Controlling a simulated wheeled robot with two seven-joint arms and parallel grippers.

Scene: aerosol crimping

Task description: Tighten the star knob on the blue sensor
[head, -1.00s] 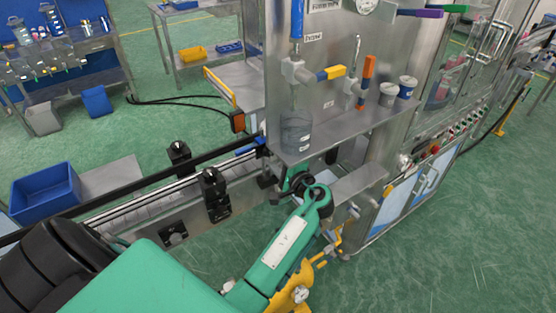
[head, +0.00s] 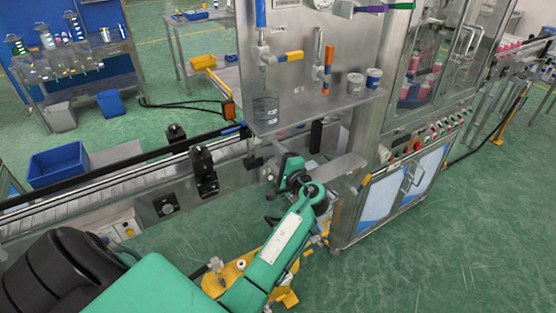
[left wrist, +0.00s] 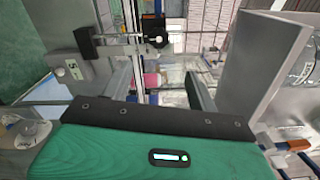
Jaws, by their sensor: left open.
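My left gripper (head: 267,174) is below the front corner of the steel shelf, beside the conveyor end. It also shows in the left wrist view (left wrist: 167,88), its two grey fingers spread apart with no object held between them. The star knob is too small to identify. My right gripper is out of view.
The conveyor (head: 115,187) carries black blocks (head: 203,172) on its rails. A cabinet (head: 400,195) stands to the right. Open green floor (head: 430,265) lies in front.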

